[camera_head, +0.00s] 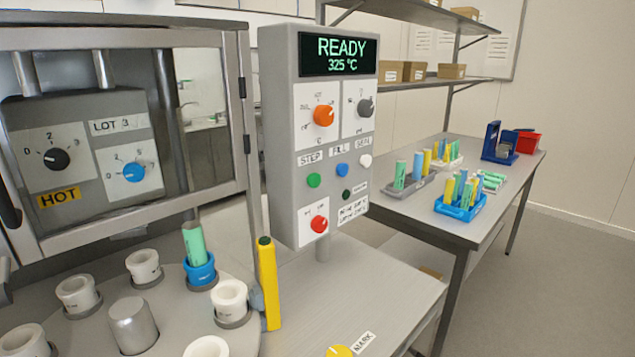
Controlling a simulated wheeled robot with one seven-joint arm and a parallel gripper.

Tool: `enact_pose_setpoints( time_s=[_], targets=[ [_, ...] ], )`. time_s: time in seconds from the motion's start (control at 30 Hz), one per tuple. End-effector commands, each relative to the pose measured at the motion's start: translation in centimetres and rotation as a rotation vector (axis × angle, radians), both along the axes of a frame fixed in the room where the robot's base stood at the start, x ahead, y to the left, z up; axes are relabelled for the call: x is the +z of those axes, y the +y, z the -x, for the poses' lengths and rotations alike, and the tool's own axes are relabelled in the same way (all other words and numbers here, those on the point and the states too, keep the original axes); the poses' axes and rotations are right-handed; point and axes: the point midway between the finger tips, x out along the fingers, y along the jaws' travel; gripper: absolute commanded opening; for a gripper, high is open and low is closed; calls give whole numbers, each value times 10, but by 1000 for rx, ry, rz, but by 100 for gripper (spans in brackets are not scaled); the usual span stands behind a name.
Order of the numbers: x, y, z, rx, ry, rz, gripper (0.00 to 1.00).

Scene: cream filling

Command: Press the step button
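The step button is a round green button (313,180) on the front of the grey control box (280,130), just below the label "STEP" (310,158). Nothing covers it. To its right are a blue button (342,170) under "FILL" and a white button (365,160). The display (338,54) at the top reads "READY 325 °C". My gripper is not in view.
A red button (319,224), an orange knob (323,116) and a grey knob (365,107) share the box. A yellow upright bar (269,285) stands below left of it. A round plate with white cups (230,298) is at lower left. A table with tube racks (460,208) stands right.

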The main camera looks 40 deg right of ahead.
Motion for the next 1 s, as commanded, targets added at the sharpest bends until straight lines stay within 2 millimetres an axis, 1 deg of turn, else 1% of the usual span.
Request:
enact_pose_setpoints(
  time_s=[0.03, 0.07, 0.6, 0.67, 1.0],
  targets=[
    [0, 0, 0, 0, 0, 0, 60],
    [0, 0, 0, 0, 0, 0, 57],
    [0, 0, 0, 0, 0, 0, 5],
    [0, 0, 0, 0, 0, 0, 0],
    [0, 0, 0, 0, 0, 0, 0]
  ],
)
